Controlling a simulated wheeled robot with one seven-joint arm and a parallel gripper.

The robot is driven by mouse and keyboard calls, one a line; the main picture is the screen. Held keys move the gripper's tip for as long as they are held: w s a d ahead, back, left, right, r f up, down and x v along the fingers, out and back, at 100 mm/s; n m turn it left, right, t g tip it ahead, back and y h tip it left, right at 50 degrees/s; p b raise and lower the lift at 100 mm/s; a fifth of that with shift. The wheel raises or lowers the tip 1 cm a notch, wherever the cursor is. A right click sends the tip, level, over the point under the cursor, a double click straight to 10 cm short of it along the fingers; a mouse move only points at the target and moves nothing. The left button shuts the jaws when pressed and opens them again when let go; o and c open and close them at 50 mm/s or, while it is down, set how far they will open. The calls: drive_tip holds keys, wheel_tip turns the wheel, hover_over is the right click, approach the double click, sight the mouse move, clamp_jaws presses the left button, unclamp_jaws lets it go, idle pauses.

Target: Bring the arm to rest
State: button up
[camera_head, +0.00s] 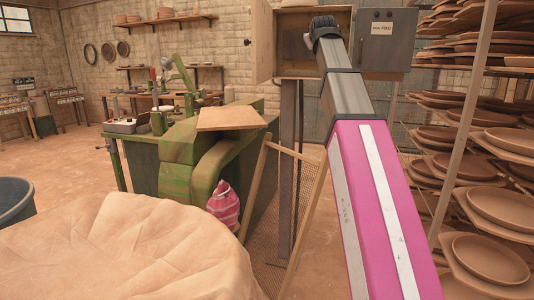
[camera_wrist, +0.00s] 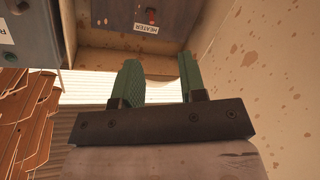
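My arm (camera_head: 375,210), with a pink link and a grey forearm, reaches up and away to an open wall cabinet (camera_head: 262,45) in the head view. My gripper's fingers are hard to make out there, at the dark wrist end. In the wrist view, my gripper (camera_wrist: 158,72) has two green fingers set apart with nothing between them. They point into the cabinet, toward a switch (camera_wrist: 151,15) with a red part above a "HEATER" label (camera_wrist: 146,29). The fingertips look apart from the switch.
A rack of clay plates (camera_head: 485,205) stands close on the right. A wooden-framed mesh screen (camera_head: 308,195) leans below my arm. A cloth-covered mound (camera_head: 120,245) fills the front left.

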drive_tip(key=s+f+m+g, duration=0.25)
drive_tip(key=f+g, duration=0.55)
drive_tip(key=f, duration=3.8)
drive_tip(key=s+f+m+g, duration=0.1)
drive_tip(key=s+f+g, duration=0.3)
drive_tip(key=s+f, duration=0.8)
drive_tip(key=s+f+m+g+y, duration=0.1)
drive_tip(key=s+f+g, duration=0.3)
drive_tip(key=s+f, duration=0.9)
wheel_tip(320, 180, down, 8)
drive_tip(key=shift+s+d+f, duration=0.15)
drive_tip(key=shift+d, duration=0.1)
drive_tip(key=shift+m, duration=0.25)
